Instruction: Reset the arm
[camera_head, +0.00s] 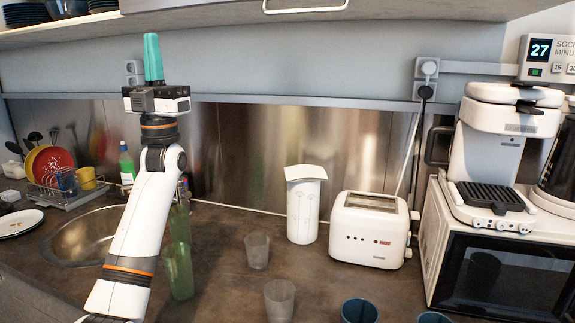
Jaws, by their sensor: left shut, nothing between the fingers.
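My left arm comes up from the lower left of the head view. Its left gripper (153,58) points straight up, with teal fingers closed together and nothing between them. It is raised in front of the back wall, just below the upper shelf (205,19). My right gripper is not in this view.
The counter holds a white toaster (368,229), a white canister (303,207), clear cups (257,250) and blue cups (359,310). A green bottle (180,255) stands beside my arm. A sink (85,235) and dish rack lie left; a microwave (500,270) stands right.

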